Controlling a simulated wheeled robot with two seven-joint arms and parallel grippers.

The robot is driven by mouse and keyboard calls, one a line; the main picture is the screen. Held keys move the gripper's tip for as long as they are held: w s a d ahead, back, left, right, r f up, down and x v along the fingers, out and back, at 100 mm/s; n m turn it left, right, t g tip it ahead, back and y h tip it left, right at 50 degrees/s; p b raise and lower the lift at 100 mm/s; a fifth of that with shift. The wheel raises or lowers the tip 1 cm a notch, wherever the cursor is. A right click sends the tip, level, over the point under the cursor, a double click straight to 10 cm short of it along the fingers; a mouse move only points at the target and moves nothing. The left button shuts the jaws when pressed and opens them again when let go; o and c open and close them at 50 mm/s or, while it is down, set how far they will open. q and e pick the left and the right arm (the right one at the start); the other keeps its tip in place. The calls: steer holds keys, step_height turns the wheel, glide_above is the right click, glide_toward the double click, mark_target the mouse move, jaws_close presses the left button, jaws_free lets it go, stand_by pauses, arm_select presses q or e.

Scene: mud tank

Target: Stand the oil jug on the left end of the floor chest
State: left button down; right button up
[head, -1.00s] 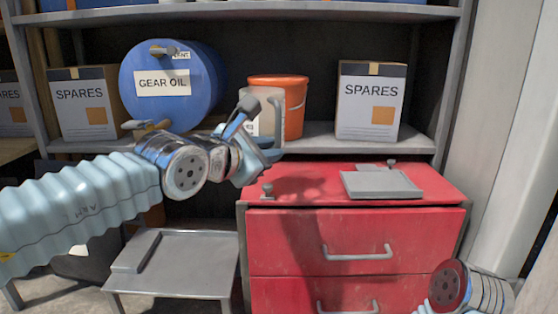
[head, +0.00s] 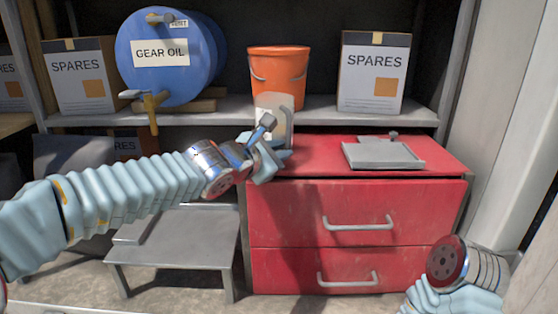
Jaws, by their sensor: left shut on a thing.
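The oil jug (head: 285,112) is a pale grey-beige jug with a looped handle, held upright over the left end of the red floor chest (head: 320,151). My left gripper (head: 268,147) is shut on the jug, and its fingers hide the jug's lower part. I cannot tell whether the jug's base touches the chest top. Part of my right arm shows at the lower right; its gripper is out of view.
A grey tray (head: 383,154) lies on the chest's right half. On the shelf behind stand an orange bucket (head: 279,75), a blue gear oil drum (head: 165,78) and a spares box (head: 372,75). A low grey step (head: 180,250) stands left of the chest.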

stand_by(0.3)
arm_select(q)
steer(key=shift+f, duration=0.2)
steer(key=c, duration=1.1)
jaws_free()
steer(key=shift+o, duration=0.2)
steer(key=shift+r, duration=0.1)
